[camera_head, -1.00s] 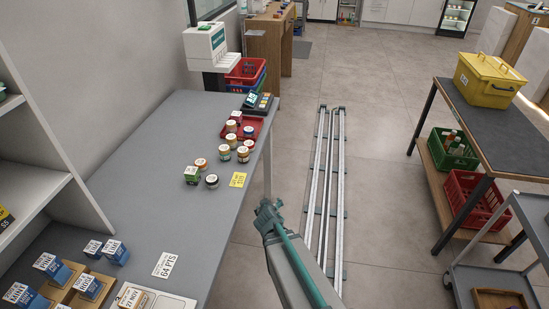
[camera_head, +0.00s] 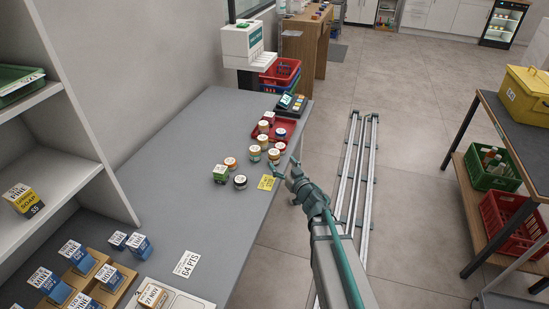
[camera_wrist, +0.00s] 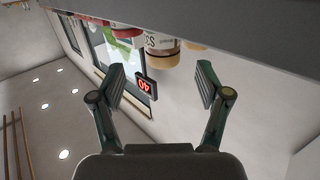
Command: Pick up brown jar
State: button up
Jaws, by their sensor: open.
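Several small jars with white-topped lids stand in a loose group on the grey counter (camera_head: 185,135) in the head view. One is a dark, possibly brown jar (camera_head: 240,182) at the near end; a reddish-brown one (camera_head: 230,164) stands just behind it. I cannot tell for sure which is the brown jar. My gripper (camera_head: 287,167) is just off the counter's right edge, to the right of the jars, touching none. In the wrist view my gripper (camera_wrist: 162,88) is open and empty; a partly cut-off jar (camera_wrist: 161,44) shows beyond the fingers at the counter edge.
A red tray (camera_head: 286,124) holds jars behind. Blue boxes (camera_head: 78,255) stand at the near left. A floor rail (camera_head: 366,160) runs right of the counter.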

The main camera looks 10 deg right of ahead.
aim_at(274, 152)
jog(key=shift+f+x, duration=0.15)
jog(key=shift+x, duration=1.55)
jog(key=shift+f+x, duration=0.15)
jog(key=shift+x, duration=1.6)
jog(key=shift+a, duration=0.15)
jog(key=shift+s, duration=0.1)
jog(key=shift+c, duration=0.2)
jog(key=c, duration=1.3)
jog(key=shift+r+p, duration=0.1)
jog(key=shift+p, duration=0.25)
notch_tip(274, 152, up, 3)
jog(key=p, duration=0.4)
jog(key=shift+r, duration=0.15)
jog(key=s+r+p, duration=0.3)
jog(key=s, duration=0.1)
jog(key=s+r+p, duration=0.3)
jog(key=s+p, duration=0.1)
jog(key=s+r+p, duration=0.3)
jog(key=s+p, duration=0.1)
jog(key=shift+s+a+r, duration=0.15)
jog(key=shift+s+r, duration=0.05)
jog(key=shift+s, duration=0.1)
